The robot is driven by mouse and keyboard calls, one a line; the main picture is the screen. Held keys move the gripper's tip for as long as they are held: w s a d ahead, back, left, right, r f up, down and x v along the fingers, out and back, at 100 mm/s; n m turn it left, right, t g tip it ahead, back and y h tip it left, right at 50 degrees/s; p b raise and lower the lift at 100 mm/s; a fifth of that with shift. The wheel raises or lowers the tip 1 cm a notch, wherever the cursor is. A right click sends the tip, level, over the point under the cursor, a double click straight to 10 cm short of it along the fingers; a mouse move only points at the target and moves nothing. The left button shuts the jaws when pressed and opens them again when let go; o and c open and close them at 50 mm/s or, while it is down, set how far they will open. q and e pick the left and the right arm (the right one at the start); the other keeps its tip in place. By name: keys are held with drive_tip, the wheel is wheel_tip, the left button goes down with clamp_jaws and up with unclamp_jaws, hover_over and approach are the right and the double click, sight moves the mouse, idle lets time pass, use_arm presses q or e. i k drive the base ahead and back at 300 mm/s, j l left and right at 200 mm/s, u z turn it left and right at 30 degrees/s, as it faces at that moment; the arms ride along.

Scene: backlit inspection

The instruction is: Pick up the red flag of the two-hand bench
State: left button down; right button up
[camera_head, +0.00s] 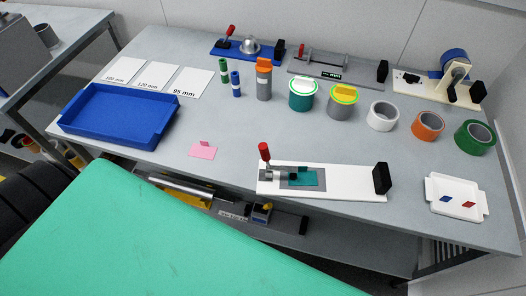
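A small red flag (468,205) lies on a white tray (460,185) at the right front of the grey bench. A small blue flag (446,199) lies beside it on the left, apart from it. To the left of the tray is a white fixture board (345,183) with a red-handled clamp (265,153), a teal piece (306,177) and a black end block (382,179). Neither of my grippers shows in this view.
A blue bin (69,121), white cards, cylinders and tape rolls (428,126) stand farther back. A pink card (202,151) lies left of the fixture. Bare bench lies between fixture and tray. A large green surface (180,245) fills the foreground.

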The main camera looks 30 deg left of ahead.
sight(465, 202)
drive_tip(key=u, duration=0.35)
drive_tip(key=z, duration=1.4)
